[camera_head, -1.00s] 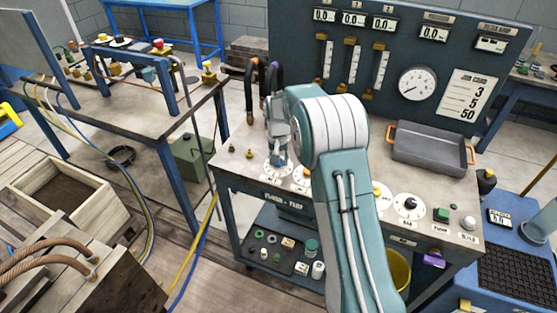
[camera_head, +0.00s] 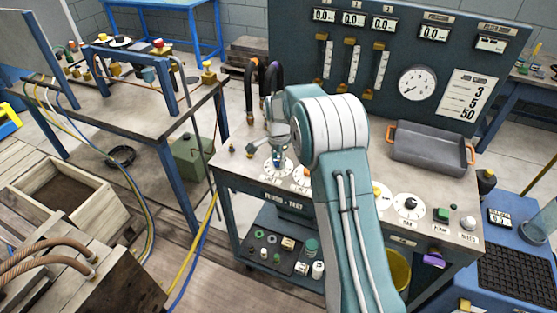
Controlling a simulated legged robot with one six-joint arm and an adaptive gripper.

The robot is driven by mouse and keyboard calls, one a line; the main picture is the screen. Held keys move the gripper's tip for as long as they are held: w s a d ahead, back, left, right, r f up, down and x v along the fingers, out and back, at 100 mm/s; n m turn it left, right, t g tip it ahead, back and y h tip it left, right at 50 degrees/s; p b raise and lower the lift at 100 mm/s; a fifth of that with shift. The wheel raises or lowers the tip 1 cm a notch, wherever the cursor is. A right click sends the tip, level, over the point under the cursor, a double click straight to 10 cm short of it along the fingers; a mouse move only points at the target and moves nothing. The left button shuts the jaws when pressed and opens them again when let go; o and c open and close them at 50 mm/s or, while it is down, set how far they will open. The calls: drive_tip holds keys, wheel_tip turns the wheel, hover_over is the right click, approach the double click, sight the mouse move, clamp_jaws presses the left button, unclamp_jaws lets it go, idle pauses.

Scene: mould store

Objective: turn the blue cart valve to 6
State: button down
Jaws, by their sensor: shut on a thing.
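The cart (camera_head: 330,180) stands in the middle with a row of round white dials along its front top edge. The blue valve (camera_head: 279,161) is at the left end of that row, on its white dial plate (camera_head: 270,172). My gripper (camera_head: 279,154) points down from above and is shut on the blue valve. The fingers and my arm cover part of the dial, and its pointer and numbers are too small to read.
An orange knob (camera_head: 305,172) sits close to the right of my gripper, partly behind my arm. Two small dark-and-yellow fittings (camera_head: 249,152) stand to the left. A grey tray (camera_head: 432,150) lies at the right.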

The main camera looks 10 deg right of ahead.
sight(277, 160)
drive_tip(key=shift+w+r+m, duration=0.15)
drive_tip(key=shift+w+m, duration=0.05)
drive_tip(key=shift+m, duration=1)
drive_tip(key=shift+c, duration=1.3)
unclamp_jaws()
drive_tip(key=shift+a, duration=0.1)
drive_tip(key=shift+s, duration=0.1)
wheel_tip(277, 160, up, 12)
